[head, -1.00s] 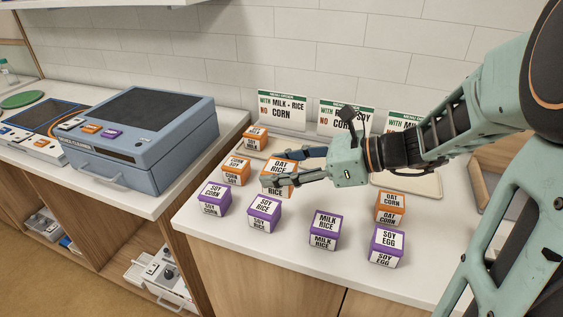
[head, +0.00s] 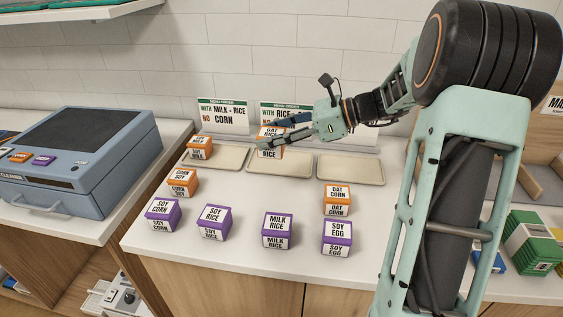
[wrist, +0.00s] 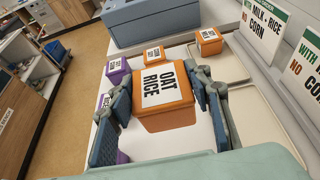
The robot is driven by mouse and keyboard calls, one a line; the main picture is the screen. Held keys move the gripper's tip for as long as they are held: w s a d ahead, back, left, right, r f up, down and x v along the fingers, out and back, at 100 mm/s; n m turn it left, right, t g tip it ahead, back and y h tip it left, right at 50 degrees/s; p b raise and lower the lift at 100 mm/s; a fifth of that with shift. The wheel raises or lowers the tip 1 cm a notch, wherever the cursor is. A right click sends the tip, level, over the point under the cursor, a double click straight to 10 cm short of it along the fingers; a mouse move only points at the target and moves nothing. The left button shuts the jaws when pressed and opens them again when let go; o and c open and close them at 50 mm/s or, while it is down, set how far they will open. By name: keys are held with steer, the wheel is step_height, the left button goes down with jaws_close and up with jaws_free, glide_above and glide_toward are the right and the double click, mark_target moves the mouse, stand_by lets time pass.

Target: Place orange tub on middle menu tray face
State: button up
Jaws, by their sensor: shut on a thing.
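My gripper (head: 285,136) is shut on an orange tub (head: 262,143) with a white label. In the wrist view the orange tub (wrist: 160,92) reads OAT RICE and sits between the two fingers. In the head view it overlaps the back left of the middle tray (head: 280,169), beneath a menu card (head: 284,109) whose lower text is hidden by the arm. The tub appears held up, though its exact height is unclear. The bare part of the middle tray that shows is empty.
Other orange and purple tubs stand in front, including SOY RICE (head: 213,222) and OAT CORN (head: 337,199). A blue cleaner box (head: 80,160) is left.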

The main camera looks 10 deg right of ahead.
steer(key=shift+w+d, duration=0.25)
steer(key=shift+w, duration=0.1)
steer(key=w+f, duration=0.3)
steer(key=w, duration=0.1)
steer(key=w+f, duration=0.2)
steer(key=w, duration=0.2)
steer(key=w+f, duration=0.3)
steer(key=w, duration=0.1)
steer(key=shift+w+d+f, duration=0.15)
steer(key=shift+w+f, duration=0.2)
steer(key=shift+w, duration=0.05)
steer(key=shift+w+f, duration=0.4)
steer(key=shift+f, duration=0.15)
steer(key=shift+w+f, duration=0.1)
steer(key=shift+f, duration=1.5)
steer(key=shift+f, duration=0.15)
steer(key=o, duration=1.2)
steer(key=shift+o, duration=0.5)
